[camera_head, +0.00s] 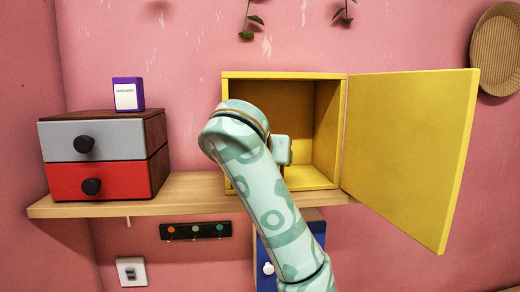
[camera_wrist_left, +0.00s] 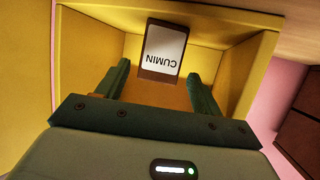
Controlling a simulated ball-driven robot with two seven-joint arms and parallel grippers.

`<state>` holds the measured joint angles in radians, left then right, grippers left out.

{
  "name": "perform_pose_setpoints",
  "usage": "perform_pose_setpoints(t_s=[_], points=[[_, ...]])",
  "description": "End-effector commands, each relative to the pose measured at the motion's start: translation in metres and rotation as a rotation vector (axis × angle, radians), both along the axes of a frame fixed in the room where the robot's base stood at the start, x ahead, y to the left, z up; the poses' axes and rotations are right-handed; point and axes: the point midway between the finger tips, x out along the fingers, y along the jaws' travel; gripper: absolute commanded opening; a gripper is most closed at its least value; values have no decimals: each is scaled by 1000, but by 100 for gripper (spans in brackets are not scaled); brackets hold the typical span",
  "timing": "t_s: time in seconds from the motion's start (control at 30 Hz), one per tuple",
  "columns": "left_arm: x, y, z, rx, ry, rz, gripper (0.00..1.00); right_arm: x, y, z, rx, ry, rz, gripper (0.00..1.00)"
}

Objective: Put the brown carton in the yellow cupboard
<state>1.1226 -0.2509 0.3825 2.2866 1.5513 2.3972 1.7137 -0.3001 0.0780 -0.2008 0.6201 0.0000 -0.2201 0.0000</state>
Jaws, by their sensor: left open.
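The brown carton (camera_wrist_left: 163,50), with a white label reading CUMIN, shows in the left wrist view inside the yellow cupboard (camera_wrist_left: 238,75). The wrist picture is upside down; the carton appears upright on the cupboard floor. My left gripper (camera_wrist_left: 159,72) is open, its green fingers on either side of the carton with gaps between, so it is not holding it. In the head view the yellow cupboard (camera_head: 285,75) is open at the front, and my patterned arm hides part of its inside, the carton and the fingers. My right gripper is not in view.
The yellow door (camera_head: 410,150) stands wide open to the right. A wooden shelf (camera_head: 190,190) bears the cupboard and a drawer chest (camera_head: 100,150) on the left, with a purple box (camera_head: 127,94) on top. The shelf between chest and cupboard is clear.

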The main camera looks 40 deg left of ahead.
Motion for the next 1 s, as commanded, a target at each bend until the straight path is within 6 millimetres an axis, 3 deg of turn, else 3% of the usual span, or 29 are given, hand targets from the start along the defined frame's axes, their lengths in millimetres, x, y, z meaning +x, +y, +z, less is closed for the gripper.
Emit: perform_pose_setpoints(t_s=[0.2,0.4,0.87,1.0], points=[[-44,-25,23,-3,-6,-3,67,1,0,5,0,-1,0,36],[-66,-36,33,-1,0,-2,67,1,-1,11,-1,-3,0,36],[-72,-39,33,2,5,-1,67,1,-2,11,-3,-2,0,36],[-69,-33,19,55,101,22,67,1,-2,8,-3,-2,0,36]])
